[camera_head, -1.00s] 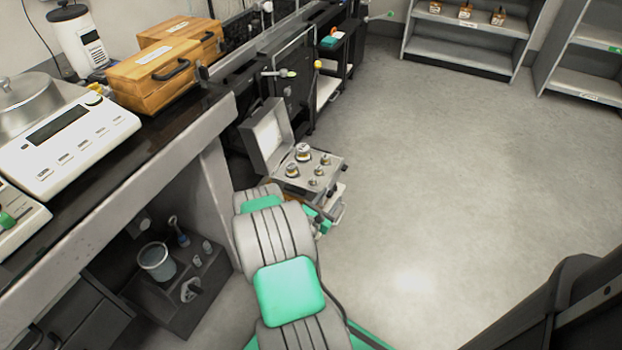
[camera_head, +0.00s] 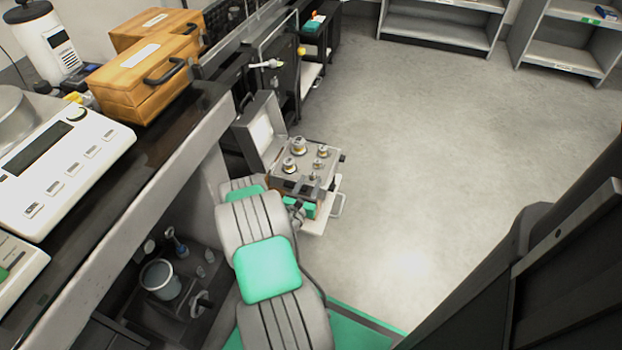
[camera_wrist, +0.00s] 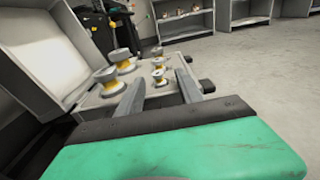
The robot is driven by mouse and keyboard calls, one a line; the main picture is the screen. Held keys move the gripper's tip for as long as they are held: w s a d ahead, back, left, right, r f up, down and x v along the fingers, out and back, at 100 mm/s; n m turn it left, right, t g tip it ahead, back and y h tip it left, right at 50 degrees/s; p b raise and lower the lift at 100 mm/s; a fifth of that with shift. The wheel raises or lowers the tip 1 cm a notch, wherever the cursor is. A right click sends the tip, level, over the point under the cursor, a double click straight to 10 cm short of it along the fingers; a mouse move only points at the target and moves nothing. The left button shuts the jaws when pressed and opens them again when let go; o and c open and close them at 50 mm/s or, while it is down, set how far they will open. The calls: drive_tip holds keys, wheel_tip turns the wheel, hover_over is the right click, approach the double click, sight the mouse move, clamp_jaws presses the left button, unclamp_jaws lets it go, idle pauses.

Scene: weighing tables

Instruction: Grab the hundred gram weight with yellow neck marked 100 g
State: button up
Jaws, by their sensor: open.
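An open grey case (camera_head: 332,168) holds several metal weights with yellowish necks; it also shows in the wrist view (camera_wrist: 92,101). Two are larger, at the back (camera_head: 298,147) and at the left (camera_head: 289,164). Smaller ones stand in a row on the right, including a far one (camera_wrist: 157,51), a middle one (camera_wrist: 158,63) and a near one (camera_wrist: 160,77). The markings are too small to read, so I cannot tell which is the 100 g weight. My gripper (camera_wrist: 162,82) is open and empty, its fingers pointing at the near small weight.
The case lid (camera_head: 259,132) stands raised at the left. A black bench (camera_head: 150,150) with a white balance (camera_head: 85,150) and wooden boxes (camera_head: 140,85) runs along the left. A beaker (camera_head: 160,279) is on a low shelf. The floor to the right is clear.

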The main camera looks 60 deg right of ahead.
sight(312, 176)
drive_tip(key=d, duration=0.2)
drive_tip(key=w+d+b, duration=0.1)
drive_tip(key=d, duration=0.1)
drive_tip(key=shift+d+f, duration=0.1)
drive_tip(key=shift+d, duration=0.25)
clamp_jaws()
